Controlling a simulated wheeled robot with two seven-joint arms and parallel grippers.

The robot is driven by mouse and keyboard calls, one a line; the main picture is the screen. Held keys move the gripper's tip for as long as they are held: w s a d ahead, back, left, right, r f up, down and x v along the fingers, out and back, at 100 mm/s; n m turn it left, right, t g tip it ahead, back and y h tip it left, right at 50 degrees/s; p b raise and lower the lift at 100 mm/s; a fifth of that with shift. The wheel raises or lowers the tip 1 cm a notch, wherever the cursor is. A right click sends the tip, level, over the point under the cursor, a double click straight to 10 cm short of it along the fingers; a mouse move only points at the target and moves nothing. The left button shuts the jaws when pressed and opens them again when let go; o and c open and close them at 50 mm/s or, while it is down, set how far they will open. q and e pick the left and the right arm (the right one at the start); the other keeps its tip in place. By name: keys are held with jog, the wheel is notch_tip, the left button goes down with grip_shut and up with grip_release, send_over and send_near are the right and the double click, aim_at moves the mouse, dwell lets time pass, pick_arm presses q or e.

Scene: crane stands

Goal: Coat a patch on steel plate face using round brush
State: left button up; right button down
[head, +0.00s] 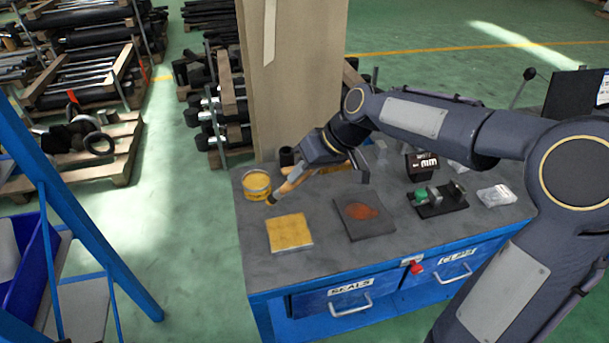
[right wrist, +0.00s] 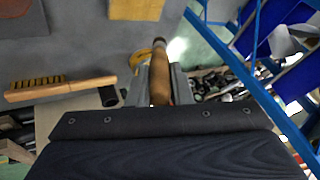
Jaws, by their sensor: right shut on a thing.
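My right gripper (head: 308,168) is shut on a round brush (head: 289,184) with a wooden handle. The brush slants down to the left, its dark tip close to the right side of a yellow-topped tin (head: 257,185); I cannot tell whether they touch. In the right wrist view the handle (right wrist: 159,78) stands between the two fingers, and part of the tin (right wrist: 137,59) shows behind it. A dark steel plate (head: 377,226) with a reddish-orange patch lies flat on the bench, right of the brush. My left gripper is out of view.
A yellow square block (head: 289,232) lies between tin and plate on the grey bench (head: 330,257). A wooden-handled bristle brush (right wrist: 60,88) shows in the right wrist view.

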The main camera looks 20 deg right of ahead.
jog(key=shift+w+r+p, duration=0.15)
jog(key=shift+r+p, duration=0.15)
jog(key=shift+r, duration=0.25)
notch_tip(320, 180, up, 2)
jog(key=shift+r+p, duration=0.2)
jog(key=shift+p, duration=0.65)
jog(key=shift+r, duration=0.3)
